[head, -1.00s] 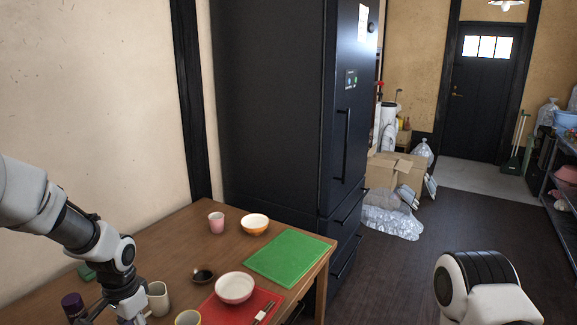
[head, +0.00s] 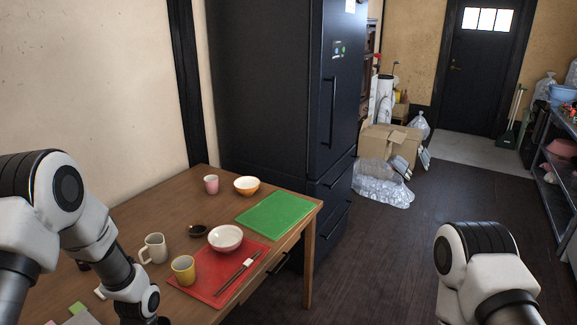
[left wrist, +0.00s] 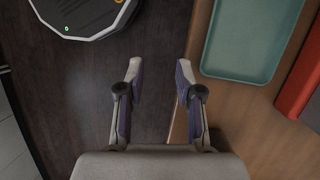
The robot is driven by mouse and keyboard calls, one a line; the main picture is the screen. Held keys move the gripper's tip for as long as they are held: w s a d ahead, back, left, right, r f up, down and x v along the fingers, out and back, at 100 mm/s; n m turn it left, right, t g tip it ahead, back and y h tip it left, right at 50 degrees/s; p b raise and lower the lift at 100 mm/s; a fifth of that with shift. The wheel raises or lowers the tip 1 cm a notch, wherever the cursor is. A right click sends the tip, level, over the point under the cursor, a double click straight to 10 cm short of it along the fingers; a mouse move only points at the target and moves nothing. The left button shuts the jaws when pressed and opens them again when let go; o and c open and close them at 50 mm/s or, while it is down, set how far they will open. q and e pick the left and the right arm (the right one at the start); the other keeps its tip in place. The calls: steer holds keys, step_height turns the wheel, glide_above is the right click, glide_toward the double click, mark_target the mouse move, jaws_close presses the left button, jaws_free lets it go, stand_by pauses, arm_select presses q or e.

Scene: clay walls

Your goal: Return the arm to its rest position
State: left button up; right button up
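My left arm comes in from the left in the head view, bent over the near left part of the wooden table (head: 142,218). Its gripper is below the picture edge there. In the left wrist view the left gripper (left wrist: 157,78) is open, with nothing between its fingers. It points down over the table's edge, with dark floor under one finger and wood near the other. My right arm shows only as a bent link at the lower right of the head view; its gripper is out of view.
A teal tray (left wrist: 251,40) lies beside the left gripper. A cream mug (head: 155,248), a yellow cup (head: 183,270) and a red mat (head: 208,289) with a bowl (head: 225,238) are near the arm. A black fridge (head: 262,90) stands behind.

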arm_select(q)
steer(key=s+d+f+n+t, duration=0.1)
steer(key=s+d+f+n, duration=0.1)
steer(key=s+f, duration=0.3)
steer(key=s+d+f+n+t, duration=0.2)
steer(key=s+f, duration=0.3)
steer(key=s, duration=0.7)
steer(key=shift+s+d+n, duration=0.25)
steer(key=shift+s+n, duration=0.15)
steer(key=shift+n, duration=0.2)
